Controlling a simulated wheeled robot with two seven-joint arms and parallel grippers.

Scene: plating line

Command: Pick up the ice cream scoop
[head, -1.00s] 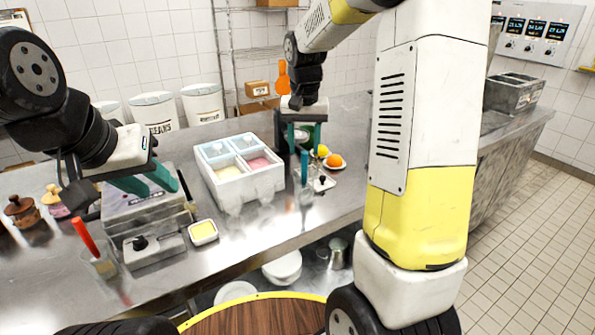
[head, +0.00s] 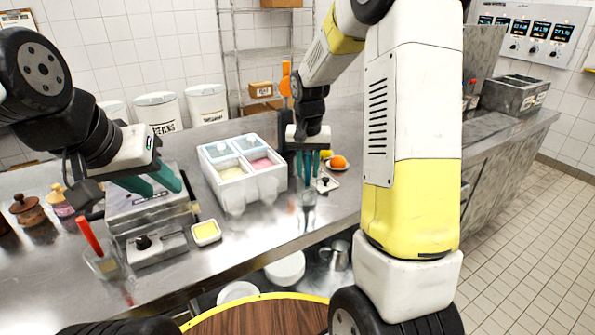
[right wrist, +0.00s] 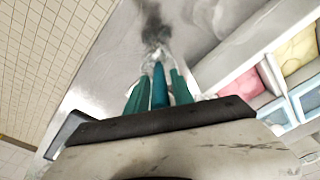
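The ice cream scoop appears to be the teal-handled tool standing upright in a clear container (head: 309,197) right of the ice cream tub. Its handle (right wrist: 159,86) shows in the right wrist view; its lower end is unclear. My right gripper (head: 308,164) points down over it, one green finger on each side of the handle. Narrow gaps show between handle and fingers, so the gripper is open around it. My left gripper (head: 155,185) is open and empty above a grey metal appliance (head: 150,222) at the left.
The white ice cream tub (head: 240,190) stands just left of my right gripper. A small plate with an orange (head: 338,162) lies to the right. The front counter strip is clear.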

